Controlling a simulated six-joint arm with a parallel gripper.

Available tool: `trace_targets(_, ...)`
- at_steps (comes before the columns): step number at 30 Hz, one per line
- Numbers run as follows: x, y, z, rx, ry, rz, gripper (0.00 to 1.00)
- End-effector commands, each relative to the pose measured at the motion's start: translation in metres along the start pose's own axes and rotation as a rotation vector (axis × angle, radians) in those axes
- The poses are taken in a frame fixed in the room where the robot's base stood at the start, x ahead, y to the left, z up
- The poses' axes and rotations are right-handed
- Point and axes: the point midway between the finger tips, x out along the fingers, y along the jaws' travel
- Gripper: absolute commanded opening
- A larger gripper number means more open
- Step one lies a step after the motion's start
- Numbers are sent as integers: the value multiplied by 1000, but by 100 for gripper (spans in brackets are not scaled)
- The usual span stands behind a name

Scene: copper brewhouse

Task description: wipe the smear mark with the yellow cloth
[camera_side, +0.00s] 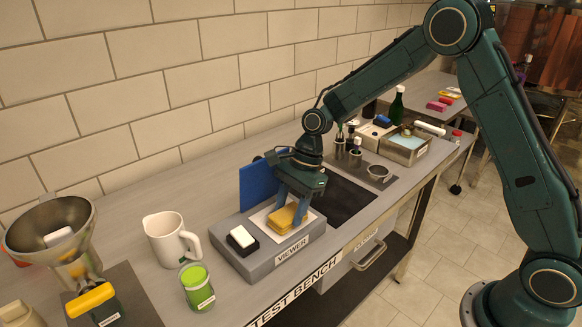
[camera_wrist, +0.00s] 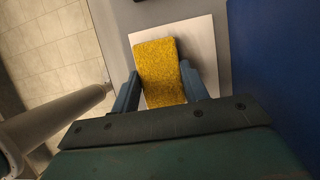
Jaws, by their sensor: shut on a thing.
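My gripper (camera_side: 292,203) is shut on the yellow cloth (camera_side: 283,220), a folded block-like pad, with one finger on each side of it. The cloth is at the white plate (camera_side: 259,218) on top of the grey viewer box (camera_side: 231,263). In the wrist view the cloth (camera_wrist: 160,72) sits between the blue fingers over the white plate (camera_wrist: 204,50). I cannot tell whether the cloth touches the plate. No smear mark shows in either view; the cloth and gripper hide part of the plate.
A white-and-black eraser (camera_side: 242,239) lies on the viewer box, left of the plate. A blue panel (camera_side: 258,186) stands behind it. A dark sink-like recess (camera_side: 343,199) lies to the right.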

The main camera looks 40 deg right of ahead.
Motion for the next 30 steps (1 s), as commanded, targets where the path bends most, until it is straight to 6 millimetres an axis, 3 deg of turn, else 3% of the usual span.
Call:
trace_targets(15,-9,0,-27,1,1,1,12)
trace_targets(23,-8,1,-26,2,2,2,12)
trace_targets(30,-3,1,-14,0,1,4,12)
